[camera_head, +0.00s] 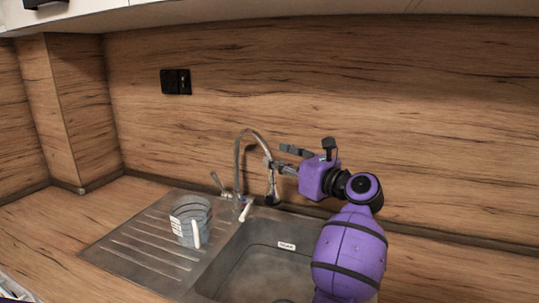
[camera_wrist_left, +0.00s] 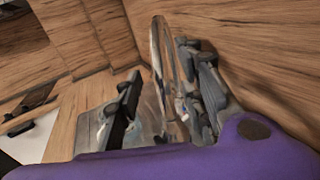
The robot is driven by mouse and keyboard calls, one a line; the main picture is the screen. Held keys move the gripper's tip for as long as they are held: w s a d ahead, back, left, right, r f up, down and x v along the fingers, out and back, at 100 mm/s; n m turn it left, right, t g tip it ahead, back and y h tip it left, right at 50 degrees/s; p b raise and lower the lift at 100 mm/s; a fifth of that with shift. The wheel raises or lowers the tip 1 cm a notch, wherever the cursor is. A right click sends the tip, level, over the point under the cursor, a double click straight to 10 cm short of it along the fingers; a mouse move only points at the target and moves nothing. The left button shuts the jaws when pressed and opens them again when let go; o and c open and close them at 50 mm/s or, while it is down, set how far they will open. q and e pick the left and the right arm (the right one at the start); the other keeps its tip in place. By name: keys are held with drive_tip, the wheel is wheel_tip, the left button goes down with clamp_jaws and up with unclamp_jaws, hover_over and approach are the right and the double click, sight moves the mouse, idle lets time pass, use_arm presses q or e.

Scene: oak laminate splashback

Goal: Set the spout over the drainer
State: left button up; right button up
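The curved metal tap spout (camera_head: 253,133) arches from the back of the sink, its end (camera_head: 271,190) hanging above the back of the basin. The ribbed drainer (camera_head: 137,247) is to the left of the basin. My left gripper (camera_head: 278,158) is at the spout's right side, fingers pointing left towards it. In the left wrist view the spout (camera_wrist_left: 160,55) shows between the two spread fingers (camera_wrist_left: 165,95). Contact with either finger cannot be told. My right gripper is in neither view.
A clear ribbed container (camera_head: 188,212) with a white handle stands on the drainer. The basin (camera_head: 257,262) is open below the spout. The wooden splashback (camera_head: 330,95) rises close behind, with a black socket (camera_head: 175,81).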

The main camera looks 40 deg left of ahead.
sight(271, 157)
use_arm(q)
drive_tip(key=shift+p+x, duration=0.35)
drive_tip(key=shift+x, duration=1.9)
drive_tip(key=shift+w, duration=0.1)
clamp_jaws()
